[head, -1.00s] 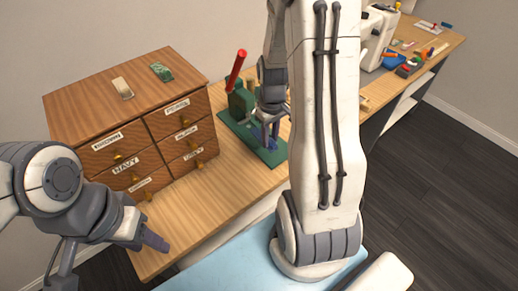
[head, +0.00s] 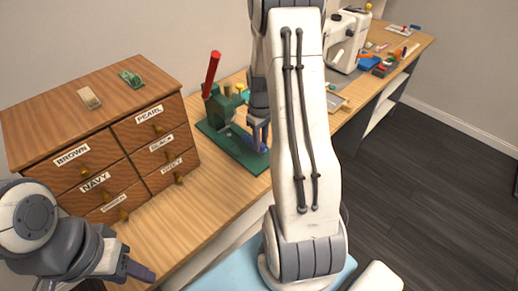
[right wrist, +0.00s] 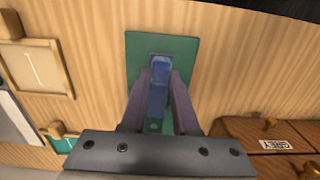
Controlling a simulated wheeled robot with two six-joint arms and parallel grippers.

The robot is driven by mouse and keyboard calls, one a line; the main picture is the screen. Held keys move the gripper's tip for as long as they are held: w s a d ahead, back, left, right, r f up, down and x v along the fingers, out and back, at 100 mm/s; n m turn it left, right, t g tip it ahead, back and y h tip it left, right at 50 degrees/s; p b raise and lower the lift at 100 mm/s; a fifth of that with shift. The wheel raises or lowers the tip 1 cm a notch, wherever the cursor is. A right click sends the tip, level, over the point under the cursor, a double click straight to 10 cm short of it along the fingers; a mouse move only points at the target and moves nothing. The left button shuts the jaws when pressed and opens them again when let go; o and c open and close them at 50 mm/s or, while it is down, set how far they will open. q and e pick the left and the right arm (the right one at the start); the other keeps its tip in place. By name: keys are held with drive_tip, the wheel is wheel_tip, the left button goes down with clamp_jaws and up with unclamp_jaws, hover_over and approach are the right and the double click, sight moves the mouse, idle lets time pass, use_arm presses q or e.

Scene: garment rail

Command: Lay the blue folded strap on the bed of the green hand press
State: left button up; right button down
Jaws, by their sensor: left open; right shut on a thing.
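The green hand press (head: 222,110) stands on the bench with its red lever (head: 211,72) raised and its flat green base plate (head: 238,158) extending toward me. My right gripper (head: 259,140) is over the near right part of that plate. In the right wrist view it is shut on the blue folded strap (right wrist: 158,92), which lies between its two fingers above the green plate (right wrist: 186,52). I cannot tell whether the strap touches the press. My arm hides part of the press area in the head view. My left gripper (head: 138,271) is open and empty at lower left.
A wooden drawer cabinet (head: 60,118) with labelled drawers stands left of the press. A wooden tray (right wrist: 38,68) lies beside the press. A white sewing machine (head: 343,48) and small tools stand farther along the bench. Bare bench lies in front of the press.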

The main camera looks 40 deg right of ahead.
drive_tip(key=shift+w+f, duration=0.2)
drive_tip(key=shift+w, duration=0.05)
wheel_tip(320, 180, down, 4)
drive_tip(key=shift+a+r, duration=0.1)
drive_tip(key=shift+f, duration=0.2)
drive_tip(key=c, duration=0.7)
unclamp_jaws()
drive_tip(key=shift+o, duration=0.2)
